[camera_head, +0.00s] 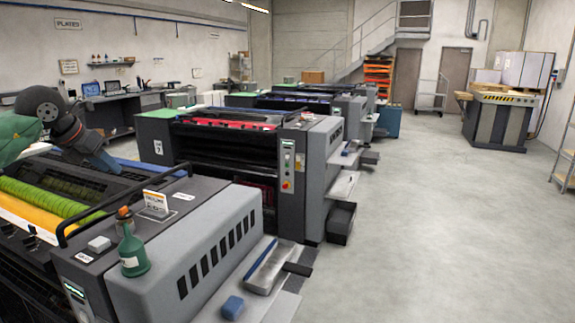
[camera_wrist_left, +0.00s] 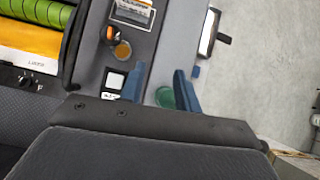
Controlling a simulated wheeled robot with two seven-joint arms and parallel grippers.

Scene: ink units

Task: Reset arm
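My left gripper (camera_head: 106,164) is in the air over the nearest press (camera_head: 205,240), above its ink rollers and grey housing. In the left wrist view the two blue fingers of my left gripper (camera_wrist_left: 158,76) are apart with nothing held. A green bottle (camera_head: 133,258) stands upright on the housing of the nearest press, near its front corner. The bottle (camera_wrist_left: 164,97) also shows beyond the fingers in the left wrist view, partly hidden. The rollers carry green ink (camera_head: 45,203) and yellow ink (camera_head: 40,220). My right gripper is in neither view.
A black rail (camera_head: 75,237), a white block (camera_head: 99,244) and a small sign (camera_head: 156,203) are on the housing near the bottle. A blue sponge (camera_head: 232,307) lies on the side step. A second press (camera_head: 235,155) stands behind. The floor (camera_head: 430,220) at right is clear.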

